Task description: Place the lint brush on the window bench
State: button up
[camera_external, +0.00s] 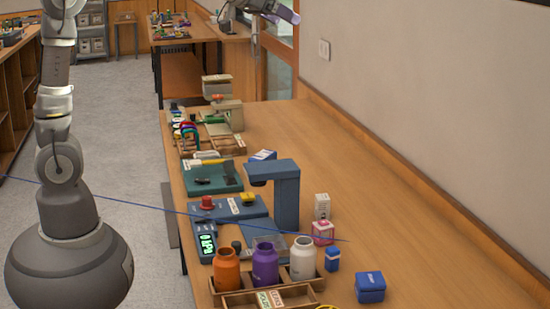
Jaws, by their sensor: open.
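I cannot pick out the lint brush with certainty. A dark tool (224,172) lies on a green mat on the long wooden bench (300,140), with a yellow piece (205,162) beside or joined to it. A small black item (203,181) lies there too. No bench is clearly marked as the window bench. A farther wooden table (180,37) stands near the glazed door or window (280,62). My arm rises at the left and leaves the picture at the top. A pale purple cylinder (283,12) on a grey part shows at the top, unidentified.
Orange (227,270), purple (265,265) and white (303,259) bottles stand in a wooden rack at the bench's front. A blue stand (286,195), a scale (207,245) and small boxes are nearby. The bench's right side along the wall is mostly clear.

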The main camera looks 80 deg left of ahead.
jog(key=s+d+r+m+t+h, duration=0.1)
jog(key=s+d+r+m+t, duration=0.1)
jog(key=s+d+r, duration=0.4)
jog(key=s+d+r+m+t+h, duration=0.1)
jog(key=s+d+r, duration=0.5)
jog(key=r, duration=0.7)
jog(key=shift+s+d+r+m+t+h, duration=0.3)
jog(key=shift+s+m+t+h, duration=0.15)
jog(key=shift+s, duration=0.35)
jog(key=shift+o, duration=0.2)
jog(key=shift+o, duration=1.4)
